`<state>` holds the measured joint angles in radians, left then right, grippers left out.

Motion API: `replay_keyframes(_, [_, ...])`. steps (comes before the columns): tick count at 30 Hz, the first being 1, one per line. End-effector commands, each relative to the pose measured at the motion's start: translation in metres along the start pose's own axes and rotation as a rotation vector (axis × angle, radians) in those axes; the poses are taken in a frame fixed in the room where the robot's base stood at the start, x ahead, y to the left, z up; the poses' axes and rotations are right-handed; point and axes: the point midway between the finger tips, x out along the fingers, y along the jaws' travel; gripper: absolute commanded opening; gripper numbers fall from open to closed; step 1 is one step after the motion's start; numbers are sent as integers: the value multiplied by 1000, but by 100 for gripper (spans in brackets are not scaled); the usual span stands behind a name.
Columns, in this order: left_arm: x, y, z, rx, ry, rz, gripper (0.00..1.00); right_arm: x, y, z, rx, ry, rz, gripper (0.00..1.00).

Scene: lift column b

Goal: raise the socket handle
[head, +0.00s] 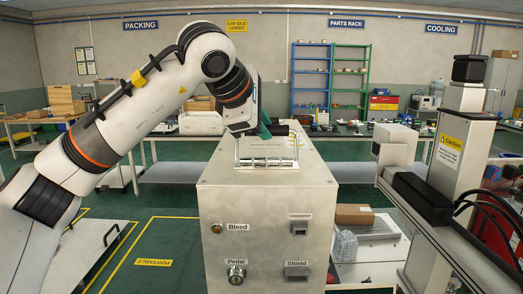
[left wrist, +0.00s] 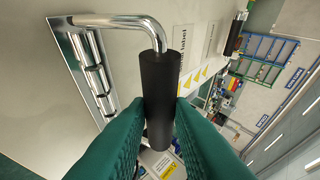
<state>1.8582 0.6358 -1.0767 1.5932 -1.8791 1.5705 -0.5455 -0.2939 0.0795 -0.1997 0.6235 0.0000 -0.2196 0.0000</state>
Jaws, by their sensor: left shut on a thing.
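In the left wrist view, a black cylindrical grip (left wrist: 160,78) sits at the end of a bent chrome bar (left wrist: 112,21). The bar rises from a metal plate (left wrist: 78,62) with several chrome rollers or slots. I take this to be the socket handle. The green fingers of my left gripper (left wrist: 160,112) lie on both sides of the grip, shut on it. My right gripper is not in view.
A second black-gripped chrome handle (left wrist: 235,34) shows farther off in the left wrist view. The cabinet front has labelled knobs and switches. A white machine with a caution label (head: 449,151) stands close on the right. Open green floor (head: 180,225) lies left of the cabinet.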

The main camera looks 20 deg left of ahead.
Motion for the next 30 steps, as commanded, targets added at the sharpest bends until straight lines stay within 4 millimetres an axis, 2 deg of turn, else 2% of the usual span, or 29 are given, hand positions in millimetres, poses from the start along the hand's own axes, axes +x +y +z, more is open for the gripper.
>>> replay_keyframes(1, [3,8,1,16,3,-40,0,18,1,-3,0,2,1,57])
replay_keyframes(3, [0,10,0,35,2,-85,0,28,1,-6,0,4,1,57])
replay_keyframes(12, [-8,15,-4,89,1,-219,0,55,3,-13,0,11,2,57])
replay_keyframes(18, [-11,15,-5,105,0,-256,0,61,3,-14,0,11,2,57])
replay_keyframes(30, [-12,14,-5,108,-1,-263,0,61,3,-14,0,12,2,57])
